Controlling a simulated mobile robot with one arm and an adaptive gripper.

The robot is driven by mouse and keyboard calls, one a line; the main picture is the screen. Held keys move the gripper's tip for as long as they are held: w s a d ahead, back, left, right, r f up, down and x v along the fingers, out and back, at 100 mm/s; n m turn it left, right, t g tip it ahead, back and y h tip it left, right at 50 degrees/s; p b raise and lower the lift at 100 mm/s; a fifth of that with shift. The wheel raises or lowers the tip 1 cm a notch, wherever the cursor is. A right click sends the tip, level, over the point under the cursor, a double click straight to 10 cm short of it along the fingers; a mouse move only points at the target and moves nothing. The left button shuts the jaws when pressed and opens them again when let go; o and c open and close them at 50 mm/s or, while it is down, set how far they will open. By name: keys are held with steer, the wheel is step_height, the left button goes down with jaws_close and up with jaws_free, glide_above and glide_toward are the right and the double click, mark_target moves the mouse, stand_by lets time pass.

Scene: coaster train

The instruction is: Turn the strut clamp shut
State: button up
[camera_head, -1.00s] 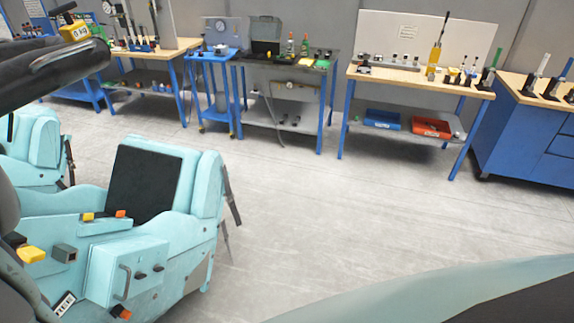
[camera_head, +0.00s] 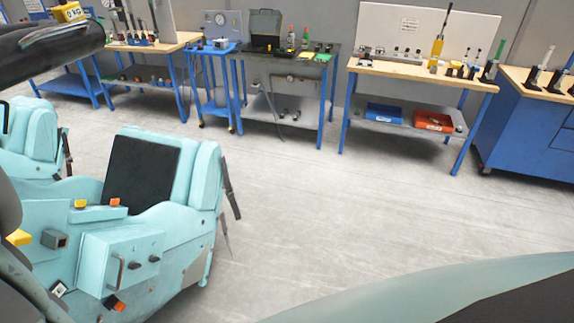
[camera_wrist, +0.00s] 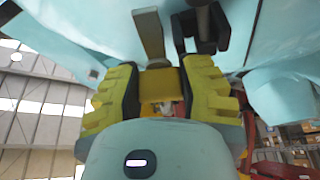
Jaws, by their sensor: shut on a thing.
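In the wrist view my gripper (camera_wrist: 160,92) has its ribbed yellow-and-black fingers shut on a yellow block (camera_wrist: 162,80). The block looks like part of the strut clamp, but most of it is hidden between the fingers. A flat tan-grey lever (camera_wrist: 150,36) stands just beyond the block, and a black bracket (camera_wrist: 199,28) is to its right. Pale turquoise car body panels surround them. The head view does not show my gripper or the clamp clearly.
The turquoise coaster car (camera_head: 150,215) with a black seat pad (camera_head: 141,174) is at the left of the head view. Workbenches (camera_head: 420,75) line the wall. The grey floor (camera_head: 330,210) between is clear.

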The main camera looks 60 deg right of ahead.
steer(key=shift+d+f+m+h+b, duration=0.1)
steer(key=shift+f+m+h+b, duration=0.15)
steer(key=shift+m+b, duration=0.85)
steer(key=m+t+h+b, duration=0.1)
steer(key=m+b, duration=0.1)
steer(key=b, duration=0.1)
steer(key=m+t+h+b, duration=0.1)
steer(key=m+b, duration=0.1)
steer(key=b, duration=0.1)
steer(key=shift+f, duration=0.15)
steer(key=m+h+b, duration=0.1)
steer(key=m+b, duration=0.1)
steer(key=m+t+h+b, duration=0.1)
steer(key=m+h+b, duration=0.1)
steer(key=m, duration=0.1)
steer(key=shift+m, duration=0.3)
steer(key=m+h+b, duration=0.1)
steer(key=m, duration=0.1)
steer(key=m+h+b, duration=0.1)
steer(key=m+b, duration=0.1)
steer(key=m, duration=0.1)
steer(key=shift+r+h, duration=0.2)
steer(key=shift+h, duration=0.05)
steer(key=shift+r+m+h+b, duration=0.1)
steer(key=shift+m+h+b, duration=0.9)
steer(key=shift+m, duration=1.8)
steer(key=shift+g, duration=0.3)
steer(key=o, duration=1.2)
steer(key=shift+w+r, duration=0.1)
